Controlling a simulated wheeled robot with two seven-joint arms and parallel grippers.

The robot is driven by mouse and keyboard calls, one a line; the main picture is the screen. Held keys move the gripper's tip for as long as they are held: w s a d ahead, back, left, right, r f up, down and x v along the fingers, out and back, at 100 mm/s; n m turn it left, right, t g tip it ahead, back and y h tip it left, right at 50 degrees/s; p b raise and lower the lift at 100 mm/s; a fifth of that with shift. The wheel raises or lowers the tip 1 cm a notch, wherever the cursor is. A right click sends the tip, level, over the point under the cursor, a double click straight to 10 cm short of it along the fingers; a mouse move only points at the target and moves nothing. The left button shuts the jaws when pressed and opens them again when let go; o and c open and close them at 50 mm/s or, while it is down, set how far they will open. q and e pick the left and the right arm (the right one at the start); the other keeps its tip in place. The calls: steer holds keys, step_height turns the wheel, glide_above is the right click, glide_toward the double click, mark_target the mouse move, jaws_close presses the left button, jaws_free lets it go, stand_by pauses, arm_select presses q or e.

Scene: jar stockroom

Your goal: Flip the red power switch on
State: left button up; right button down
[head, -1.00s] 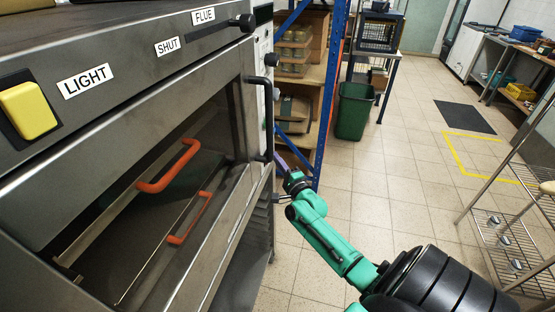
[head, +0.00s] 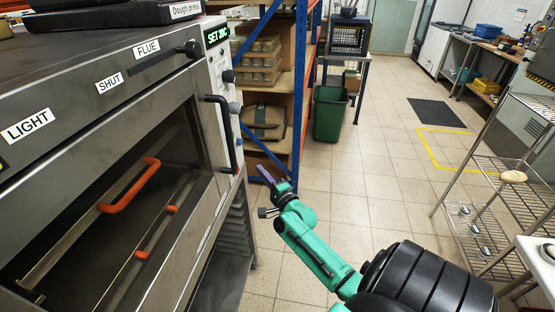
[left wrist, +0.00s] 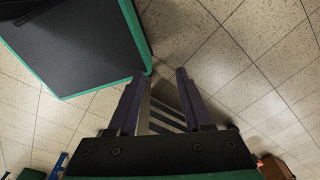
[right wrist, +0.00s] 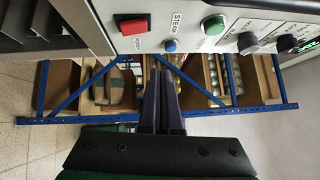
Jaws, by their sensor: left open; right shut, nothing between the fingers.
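The red power switch (right wrist: 134,24) shows in the right wrist view. It is a red rocker on the pale control panel (right wrist: 185,30), with a POWER label below it. My right gripper (right wrist: 162,72) is shut and empty, with its fingertips below the panel in that view and apart from the switch. In the head view my right gripper (head: 264,174) is in front of the oven's right side. My left gripper (left wrist: 155,77) is open and empty above the tiled floor in the left wrist view.
The oven door handle (head: 219,132) stands out beside the panel. Blue-framed shelving (head: 301,80) and a green bin (head: 330,112) stand beyond. The aisle floor is mostly open.

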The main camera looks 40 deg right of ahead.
arm_select(q)
steer(key=shift+w+a+f, duration=0.15)
steer(key=shift+w+a, duration=0.1)
steer(key=shift+w, duration=0.2)
steer(key=shift+w+a+f, duration=0.15)
steer(key=shift+w+a, duration=0.05)
steer(key=shift+w, duration=0.2)
arm_select(e)
steer(key=s, duration=0.1)
steer(key=s+a, duration=0.1)
steer(key=s, duration=0.1)
steer(key=s+a, duration=0.1)
steer(key=s, duration=0.1)
steer(key=shift+r, duration=0.3)
steer(key=shift+s, duration=0.1)
